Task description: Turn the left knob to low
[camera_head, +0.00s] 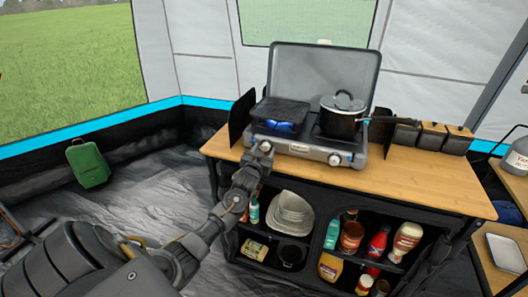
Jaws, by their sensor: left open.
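The camp stove (305,150) stands on the wooden counter with its grey lid (322,75) raised. Blue flame (281,127) shows under the dark griddle on its left burner. The right knob (335,159) shows on the front panel. My left gripper (264,147) is open at the left end of the panel, where it covers the left knob. I cannot see the knob's setting or whether the fingers touch it. My right gripper is not in view.
A lidded pot (340,118) sits on the right burner, its handle pointing right toward dark wooden-lidded containers (430,136). The counter (420,176) is clear at front right. Below it, shelves hold bowls (291,212) and bottles. A green case (87,165) stands at left.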

